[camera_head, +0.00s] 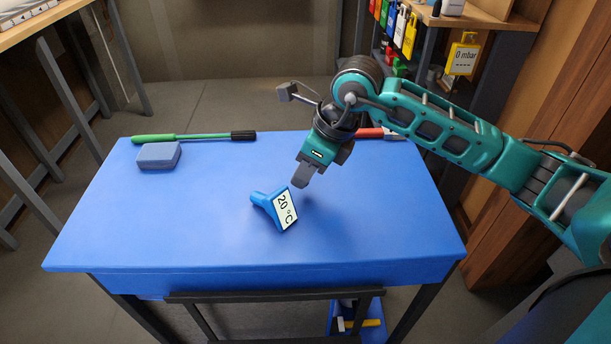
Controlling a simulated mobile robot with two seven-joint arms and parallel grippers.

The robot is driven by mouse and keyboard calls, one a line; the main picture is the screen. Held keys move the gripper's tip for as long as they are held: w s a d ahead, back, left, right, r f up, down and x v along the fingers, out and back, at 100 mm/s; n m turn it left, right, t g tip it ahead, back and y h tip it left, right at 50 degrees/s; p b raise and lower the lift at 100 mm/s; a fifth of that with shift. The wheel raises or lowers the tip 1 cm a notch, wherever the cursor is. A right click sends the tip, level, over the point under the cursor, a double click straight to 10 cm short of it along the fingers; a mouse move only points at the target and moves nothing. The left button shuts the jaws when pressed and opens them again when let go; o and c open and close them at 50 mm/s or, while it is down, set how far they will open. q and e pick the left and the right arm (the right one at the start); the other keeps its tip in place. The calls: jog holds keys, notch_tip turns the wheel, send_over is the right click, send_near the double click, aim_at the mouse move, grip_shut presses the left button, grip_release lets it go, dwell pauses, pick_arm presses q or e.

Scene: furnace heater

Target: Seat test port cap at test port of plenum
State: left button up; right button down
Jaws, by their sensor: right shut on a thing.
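My right gripper (303,176) points down and left over the middle of the blue table. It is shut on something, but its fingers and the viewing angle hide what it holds. A blue device with a "20 °C" display (275,208) is just below and left of the fingertips. It looks tilted, and I cannot tell whether it touches them. I cannot make out the test port cap for certain. Neither the plenum nor its test port can be recognised here. My left gripper is out of view.
The blue table (180,225) is mostly clear. A grey-blue block (158,155) and a green-handled tool (192,136) lie at its back left. A red-handled tool (368,132) lies at the back right, partly behind my arm. Shelves with a yellow "0 mbar" gauge (461,58) stand beyond.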

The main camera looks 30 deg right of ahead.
notch_tip(320, 180, up, 17)
jog(key=p, duration=0.3)
jog(key=shift+p, duration=0.3)
jog(key=c, duration=1.5)
grip_release()
grip_shut()
